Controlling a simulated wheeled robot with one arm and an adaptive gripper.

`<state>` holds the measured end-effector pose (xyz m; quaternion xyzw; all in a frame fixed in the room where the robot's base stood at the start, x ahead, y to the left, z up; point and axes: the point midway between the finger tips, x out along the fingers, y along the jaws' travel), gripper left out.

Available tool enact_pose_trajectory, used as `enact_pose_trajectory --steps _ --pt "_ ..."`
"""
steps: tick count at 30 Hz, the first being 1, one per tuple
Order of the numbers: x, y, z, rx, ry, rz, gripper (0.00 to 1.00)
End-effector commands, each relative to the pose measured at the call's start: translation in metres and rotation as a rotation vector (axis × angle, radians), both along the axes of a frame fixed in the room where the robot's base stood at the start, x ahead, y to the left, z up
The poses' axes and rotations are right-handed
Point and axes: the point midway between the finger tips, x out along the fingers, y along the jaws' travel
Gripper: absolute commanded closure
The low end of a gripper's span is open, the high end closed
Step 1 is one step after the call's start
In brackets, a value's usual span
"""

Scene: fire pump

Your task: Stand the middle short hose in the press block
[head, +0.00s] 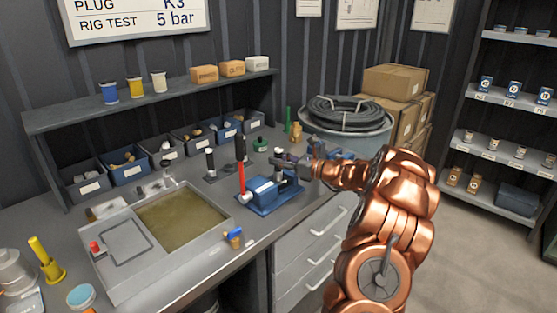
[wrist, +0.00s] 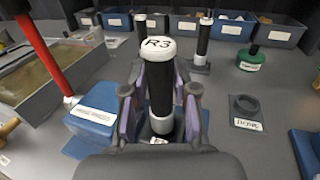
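A short black hose with a white cap marked R3 (wrist: 160,85) stands upright between the fingers of my gripper (wrist: 160,95) in the wrist view. Whether the finger pads touch it is unclear. In the head view my gripper (head: 288,161) is beside the blue press (head: 268,195), with the red lever (head: 241,178) to its left. The hose's lower end is partly hidden, so its seating in the press block cannot be told. Another black hose (wrist: 203,42) stands upright in a dark holder behind; it also shows in the head view (head: 210,162).
A labelled dark ring fixture (wrist: 245,105) and a green round piece (wrist: 250,58) lie to the right. Blue-grey bins (head: 126,168) line the back. The sink tray (head: 110,255) is left, and a tub of coiled hose (head: 345,122) stands right.

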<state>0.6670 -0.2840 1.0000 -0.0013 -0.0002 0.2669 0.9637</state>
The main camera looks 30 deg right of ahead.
Motion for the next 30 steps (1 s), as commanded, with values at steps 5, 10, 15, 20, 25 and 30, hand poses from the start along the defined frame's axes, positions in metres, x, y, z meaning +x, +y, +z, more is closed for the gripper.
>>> enact_pose_trajectory --steps 5,10,15,20,25,30 --pt "0.000 0.002 -0.006 0.002 0.007 0.003 0.55" --pt "0.000 0.001 -0.003 0.002 0.003 0.002 0.50" --pt "-0.001 0.000 -0.002 0.002 0.001 0.001 0.50" --pt "-0.009 -0.006 -0.001 0.001 0.000 0.000 0.50" --pt "-0.033 -0.021 -0.001 0.002 -0.003 -0.003 0.50" --pt "-0.062 -0.038 -0.001 0.001 -0.002 -0.004 0.50"
